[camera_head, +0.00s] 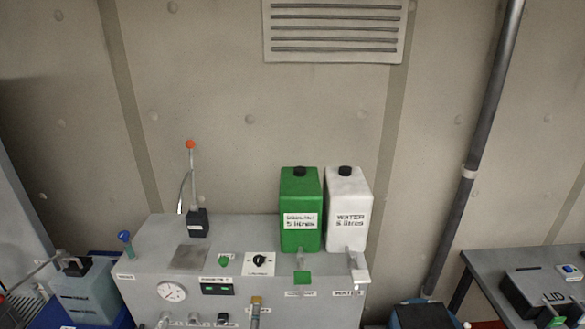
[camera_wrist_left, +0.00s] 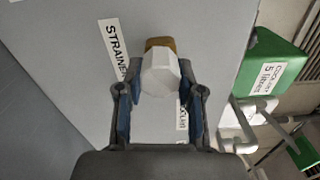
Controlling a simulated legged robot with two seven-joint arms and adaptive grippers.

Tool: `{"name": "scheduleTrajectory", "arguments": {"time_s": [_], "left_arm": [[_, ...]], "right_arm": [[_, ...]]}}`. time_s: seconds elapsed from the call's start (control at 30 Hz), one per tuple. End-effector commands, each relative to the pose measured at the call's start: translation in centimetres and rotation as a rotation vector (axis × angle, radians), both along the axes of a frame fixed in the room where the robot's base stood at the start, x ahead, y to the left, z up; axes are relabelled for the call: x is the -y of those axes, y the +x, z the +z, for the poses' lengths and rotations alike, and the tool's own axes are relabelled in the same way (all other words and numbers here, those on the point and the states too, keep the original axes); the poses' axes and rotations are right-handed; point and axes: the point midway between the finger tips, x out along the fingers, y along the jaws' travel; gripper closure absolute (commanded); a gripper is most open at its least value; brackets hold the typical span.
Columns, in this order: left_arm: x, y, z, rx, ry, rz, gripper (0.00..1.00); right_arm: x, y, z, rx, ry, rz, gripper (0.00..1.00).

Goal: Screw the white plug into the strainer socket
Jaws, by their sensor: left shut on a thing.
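In the left wrist view my left gripper (camera_wrist_left: 160,86) is shut on the white plug (camera_wrist_left: 161,74), a many-sided piece held between the fingertips. Its blue finger pads lie on either side. A brass-coloured fitting (camera_wrist_left: 160,43), which looks like the strainer socket, shows just behind the plug's upper edge on the grey panel. A STRAINER label (camera_wrist_left: 115,50) is beside it. The plug hides most of the fitting, so I cannot tell whether the two touch or how they line up. I cannot make out my left gripper in the head view. My right gripper is not in view.
The grey machine (camera_head: 150,262) carries a gauge (camera_head: 172,291), a green coolant canister (camera_head: 300,210) and a white water canister (camera_head: 347,208). An orange-tipped lever (camera_head: 190,146) stands on top. Pale pipes (camera_wrist_left: 235,116) are close to the right of the gripper. A dark workbench (camera_head: 485,262) is at right.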

Motion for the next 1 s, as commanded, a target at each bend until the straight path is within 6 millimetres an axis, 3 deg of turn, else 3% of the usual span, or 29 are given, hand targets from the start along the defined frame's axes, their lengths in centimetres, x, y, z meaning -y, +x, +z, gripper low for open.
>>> {"name": "scheduleTrajectory", "arguments": {"time_s": [0.2,0.63,1.0], "left_arm": [[-0.2,0.0,-0.1,-0.004,0.169,0.004,1.0],[-0.3,0.0,-0.2,-0.007,0.23,0.005,1.0],[-0.3,0.1,-0.2,-0.008,0.555,0.004,1.0]], "right_arm": [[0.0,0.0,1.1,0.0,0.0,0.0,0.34],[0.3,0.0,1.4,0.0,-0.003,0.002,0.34],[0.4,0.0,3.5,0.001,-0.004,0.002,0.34]]}}
